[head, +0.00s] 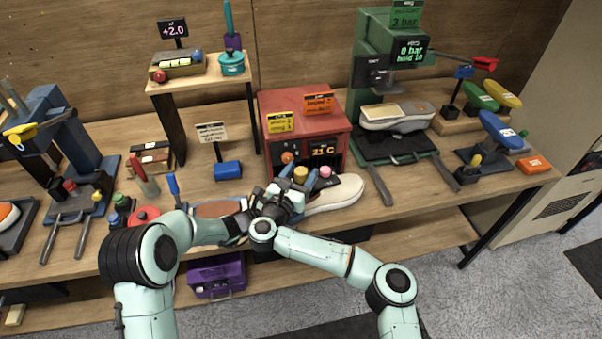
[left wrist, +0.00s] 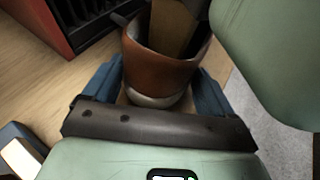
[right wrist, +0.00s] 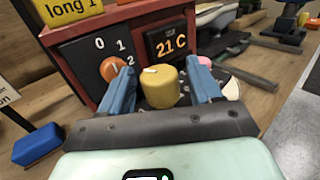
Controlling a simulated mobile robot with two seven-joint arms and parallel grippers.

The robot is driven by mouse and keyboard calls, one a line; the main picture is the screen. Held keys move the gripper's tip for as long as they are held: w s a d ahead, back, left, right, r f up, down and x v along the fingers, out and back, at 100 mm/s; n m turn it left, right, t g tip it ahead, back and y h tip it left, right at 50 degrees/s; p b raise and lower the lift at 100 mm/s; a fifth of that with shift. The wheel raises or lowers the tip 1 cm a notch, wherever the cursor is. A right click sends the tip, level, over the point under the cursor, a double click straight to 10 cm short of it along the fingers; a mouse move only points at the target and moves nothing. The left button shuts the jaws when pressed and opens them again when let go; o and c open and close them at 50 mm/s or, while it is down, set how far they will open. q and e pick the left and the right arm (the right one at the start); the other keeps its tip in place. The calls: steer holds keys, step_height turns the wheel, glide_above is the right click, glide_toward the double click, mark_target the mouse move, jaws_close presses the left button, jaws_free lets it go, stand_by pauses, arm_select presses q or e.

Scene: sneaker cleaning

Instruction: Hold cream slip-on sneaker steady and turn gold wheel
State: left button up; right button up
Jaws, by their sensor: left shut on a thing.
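The cream slip-on sneaker (head: 338,193) lies in front of the red heater box, its pale front sticking out to the right of my grippers. In the left wrist view, an orange-brown heel (left wrist: 160,68) with a cream lower rim sits between the blue fingers of my left gripper (left wrist: 160,92), which is shut on it. A wooden piece stands inside the heel opening. The gold wheel (right wrist: 160,87) is upright between the fingers of my right gripper (right wrist: 161,90). Those fingers are open, with a visible gap on each side. In the head view the wheel (head: 300,173) shows just above my right gripper.
The red heater box (head: 307,135) stands close behind, with an orange dial (right wrist: 116,68) and a display reading 21 C. A blue block (head: 228,170) lies to the left. A green press (head: 375,75) with a shoe stands to the right. Tools crowd the bench on the left.

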steer(key=v, duration=0.7)
steer(key=shift+s+a, duration=0.1)
steer(key=shift+s, duration=0.15)
steer(key=n+t+y, duration=0.1)
steer(key=n+y, duration=0.2)
steer(key=y, duration=0.2)
glide_toward(298, 178)
steer(key=d, duration=0.1)
steer(key=shift+n+y, duration=0.3)
steer(key=shift+y, duration=0.1)
steer(key=w, duration=1.1)
steer(key=shift+w+d, duration=0.1)
steer(key=shift+w, duration=0.3)
